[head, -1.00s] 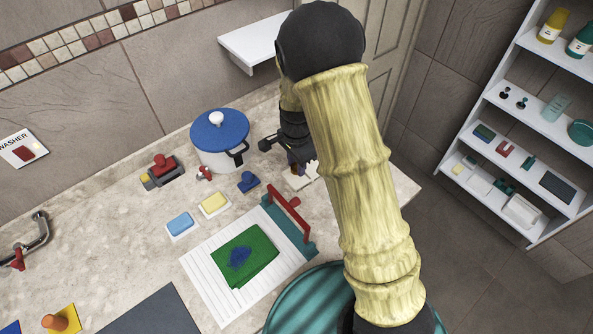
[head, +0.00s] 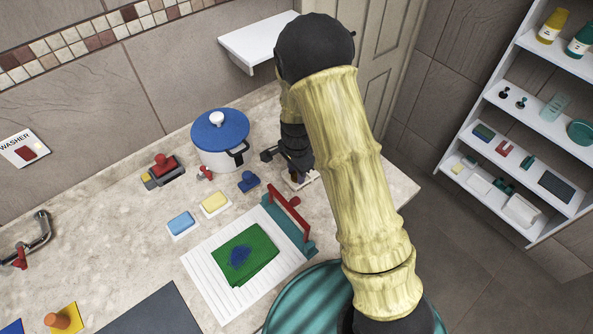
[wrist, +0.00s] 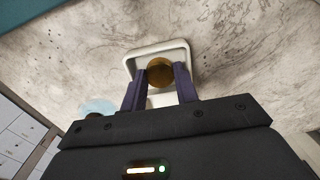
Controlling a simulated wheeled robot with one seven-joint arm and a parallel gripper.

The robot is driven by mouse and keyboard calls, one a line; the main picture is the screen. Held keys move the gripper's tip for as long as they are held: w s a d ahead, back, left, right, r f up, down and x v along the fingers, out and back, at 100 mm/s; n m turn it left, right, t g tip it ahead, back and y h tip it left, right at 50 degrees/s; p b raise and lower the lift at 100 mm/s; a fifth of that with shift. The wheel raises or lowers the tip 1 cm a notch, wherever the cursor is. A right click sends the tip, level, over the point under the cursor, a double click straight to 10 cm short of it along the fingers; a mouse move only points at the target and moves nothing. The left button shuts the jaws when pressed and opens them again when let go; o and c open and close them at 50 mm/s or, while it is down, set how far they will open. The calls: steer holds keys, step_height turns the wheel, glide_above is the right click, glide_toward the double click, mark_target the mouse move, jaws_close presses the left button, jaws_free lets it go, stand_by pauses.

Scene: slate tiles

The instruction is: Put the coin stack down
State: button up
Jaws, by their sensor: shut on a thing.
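The coin stack (wrist: 160,71) is a round, brownish-gold piece between the two dark purple fingers of my gripper (wrist: 160,80) in the wrist view. My gripper is shut on it. The stack shows over a white, square-cornered dish (wrist: 147,51); I cannot tell whether it touches the dish. In the head view my gripper (head: 296,178) is low over the counter's right part, right of the pot. The dish (head: 312,177) is partly hidden behind the gripper there.
A blue-lidded white pot (head: 219,140) stands left of my gripper. A blue stamp-like piece (head: 248,181), yellow block (head: 215,202) and blue sponge-like block (head: 181,223) lie nearer.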

steer(key=o, duration=0.8)
steer(key=shift+f, duration=0.1)
step_height(320, 180, up, 12)
steer(key=shift+r+b, duration=0.2)
steer(key=shift+b, duration=0.6)
steer(key=s+d+r+n+t, duration=0.1)
steer(key=s+d+n, duration=0.2)
steer(key=s+n, duration=0.1)
steer(key=s+d+r+n, duration=0.1)
steer(key=s+d+n, duration=0.2)
steer(key=s, duration=0.3)
steer(key=s+d+r+n+t, duration=0.1)
steer(key=s+d+n, duration=0.3)
steer(key=s, duration=0.1)
steer(key=shift+s+r+n+t, duration=0.15)
steer(key=shift+r+n+t, duration=0.1)
steer(key=shift+n+t, duration=0.05)
